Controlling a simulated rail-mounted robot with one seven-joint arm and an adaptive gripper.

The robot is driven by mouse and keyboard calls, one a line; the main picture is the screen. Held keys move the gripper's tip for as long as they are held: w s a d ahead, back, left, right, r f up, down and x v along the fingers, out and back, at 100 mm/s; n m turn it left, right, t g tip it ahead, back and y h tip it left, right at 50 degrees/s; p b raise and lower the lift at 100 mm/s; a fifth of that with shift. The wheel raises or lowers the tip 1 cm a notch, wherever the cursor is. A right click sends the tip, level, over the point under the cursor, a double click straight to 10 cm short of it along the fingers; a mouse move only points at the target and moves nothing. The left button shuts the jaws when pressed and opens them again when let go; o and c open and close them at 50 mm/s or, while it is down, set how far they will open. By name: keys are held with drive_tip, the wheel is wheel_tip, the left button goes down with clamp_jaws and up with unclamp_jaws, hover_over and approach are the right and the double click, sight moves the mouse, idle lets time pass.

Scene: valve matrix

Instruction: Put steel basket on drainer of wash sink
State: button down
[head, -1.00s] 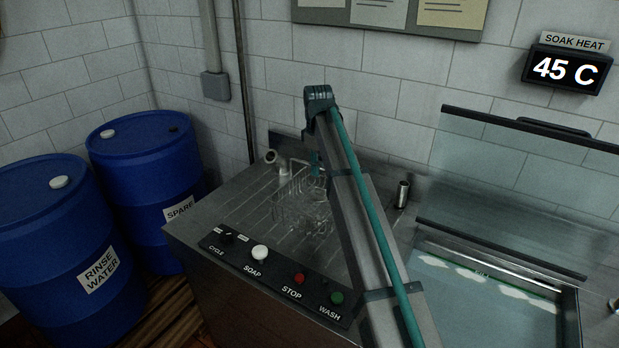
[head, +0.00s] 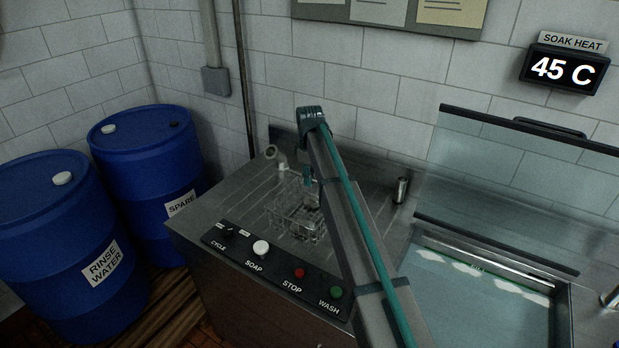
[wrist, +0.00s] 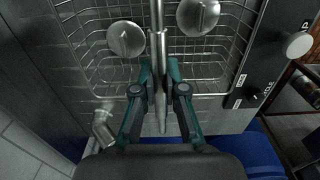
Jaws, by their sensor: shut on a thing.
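The steel basket (head: 298,218) is a wire basket over the ribbed metal drainer (head: 235,200) of the wash sink, behind the control panel. I cannot tell whether it touches the drainer. My gripper (head: 308,180) is above the basket, partly hidden by my arm. In the wrist view my gripper (wrist: 160,76) has its teal fingers shut on the upright central handle of the basket (wrist: 90,45). Two round metal parts (wrist: 125,39) (wrist: 198,16) show within the basket outline. The basket's right side is partly hidden by my arm in the head view.
A bent pipe (head: 277,158) stands at the drainer's back left and a small metal cylinder (head: 401,190) at its right. The control panel (head: 275,268) runs along the front. A glass-lidded soak tank (head: 570,315) is right; blue drums (head: 65,240) (head: 145,185) are left.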

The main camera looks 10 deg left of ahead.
drive_tip(key=c, duration=1.6)
unclamp_jaws()
drive_tip(key=shift+f, duration=0.15)
drive_tip(key=shift+c, duration=0.2)
drive_tip(key=o, duration=0.4)
wheel_tip(320, 180, up, 12)
drive_tip(key=b, duration=0.3)
drive_tip(key=shift+r+b, duration=0.2)
drive_tip(key=shift+b, duration=0.2)
drive_tip(key=shift+f, duration=0.15)
wheel_tip(320, 180, down, 11)
drive_tip(key=p, duration=0.4)
drive_tip(key=shift+s+f, duration=0.1)
drive_tip(key=shift+f, duration=0.2)
drive_tip(key=shift+r+b, duration=0.6)
drive_tip(key=shift+r, duration=0.75)
